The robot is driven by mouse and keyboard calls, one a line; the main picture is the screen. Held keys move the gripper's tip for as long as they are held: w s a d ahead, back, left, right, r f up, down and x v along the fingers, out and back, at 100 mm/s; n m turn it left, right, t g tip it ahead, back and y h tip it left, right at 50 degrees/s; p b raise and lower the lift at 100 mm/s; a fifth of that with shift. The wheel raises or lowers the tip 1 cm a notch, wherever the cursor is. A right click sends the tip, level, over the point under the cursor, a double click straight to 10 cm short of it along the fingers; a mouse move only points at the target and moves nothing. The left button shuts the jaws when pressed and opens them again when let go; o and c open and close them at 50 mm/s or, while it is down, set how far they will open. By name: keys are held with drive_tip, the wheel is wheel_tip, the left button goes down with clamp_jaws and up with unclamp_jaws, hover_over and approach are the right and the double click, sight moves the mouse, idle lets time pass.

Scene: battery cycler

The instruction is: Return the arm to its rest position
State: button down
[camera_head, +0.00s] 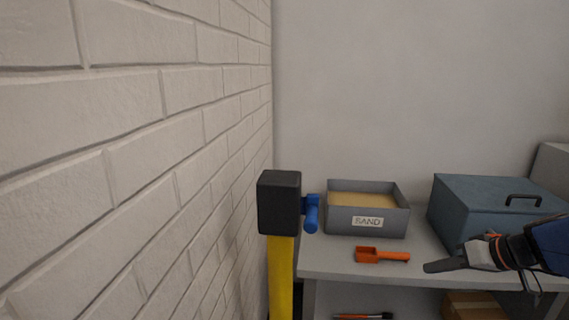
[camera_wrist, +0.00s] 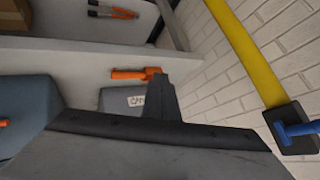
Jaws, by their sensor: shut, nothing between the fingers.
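My gripper (camera_head: 446,266) is at the right of the head view, reaching left over the front edge of the grey bench (camera_head: 330,262). Its fingers are together with nothing between them. In the wrist view the dark gripper (camera_wrist: 165,95) points up the picture. The orange scoop (camera_head: 381,255) lies on the bench just left of the fingertips in the head view, apart from them as far as I can tell. It also shows near the fingertips in the wrist view (camera_wrist: 135,74).
A grey sand box (camera_head: 367,222) stands on the bench behind the scoop. A blue-grey lidded box (camera_head: 475,215) stands behind my gripper. A yellow post with a black head (camera_head: 279,203) and a blue part (camera_head: 311,214) stands by the brick wall (camera_head: 130,150). A lower shelf holds a cardboard box (camera_head: 472,304).

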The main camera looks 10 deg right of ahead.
drive_tip(key=s+a+f+g+h, duration=0.1)
drive_tip(key=s+a+g+h, duration=0.2)
drive_tip(key=s+a, duration=0.8)
drive_tip(key=shift+a+f+h, duration=0.35)
drive_tip(key=shift+a+h, duration=0.55)
drive_tip(key=shift+a, duration=0.1)
drive_tip(key=c, duration=2.5)
unclamp_jaws()
